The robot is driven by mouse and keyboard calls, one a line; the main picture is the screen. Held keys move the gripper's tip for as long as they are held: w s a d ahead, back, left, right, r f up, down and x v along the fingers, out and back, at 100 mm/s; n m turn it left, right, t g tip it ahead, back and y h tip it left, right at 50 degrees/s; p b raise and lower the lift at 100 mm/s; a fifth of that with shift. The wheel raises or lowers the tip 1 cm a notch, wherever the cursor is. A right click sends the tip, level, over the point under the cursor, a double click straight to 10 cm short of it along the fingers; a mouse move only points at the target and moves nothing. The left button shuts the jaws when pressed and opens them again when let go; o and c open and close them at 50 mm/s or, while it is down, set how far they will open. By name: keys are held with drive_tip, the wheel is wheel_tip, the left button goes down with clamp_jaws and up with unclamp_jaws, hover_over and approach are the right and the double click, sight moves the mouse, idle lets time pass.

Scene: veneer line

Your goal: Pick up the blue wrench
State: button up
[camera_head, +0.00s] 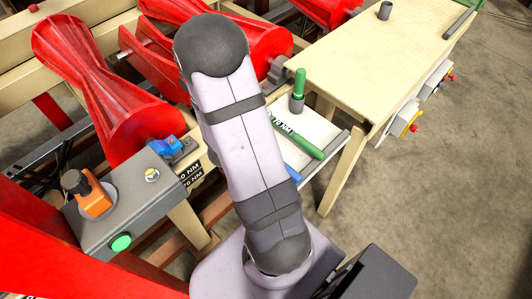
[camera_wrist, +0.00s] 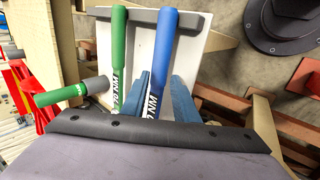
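The blue wrench (camera_wrist: 163,52) lies on a white tray (camera_wrist: 210,45) in the wrist view, its printed "NM" end pointing toward me. In the head view only a short blue piece of it (camera_head: 293,172) shows beside my arm; the rest is hidden. My gripper (camera_wrist: 161,95) has two blue fingers set apart, one on each side of the wrench's lower part. The right finger stands clear of it; the left is close, and I cannot tell whether it touches. In the head view my arm hides the gripper.
A green wrench (camera_wrist: 118,50) lies just left of the blue one. Another green wrench (camera_head: 299,88) stands upright at the tray's far side. A wooden table (camera_head: 385,60) is at right. A grey control box (camera_head: 130,205) and red rollers (camera_head: 105,90) are at left.

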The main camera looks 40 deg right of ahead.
drive_tip(key=shift+b+x, duration=0.65)
drive_tip(key=shift+x, duration=1.9)
drive_tip(key=shift+w, duration=0.15)
drive_tip(key=shift+d+r, duration=0.1)
clamp_jaws()
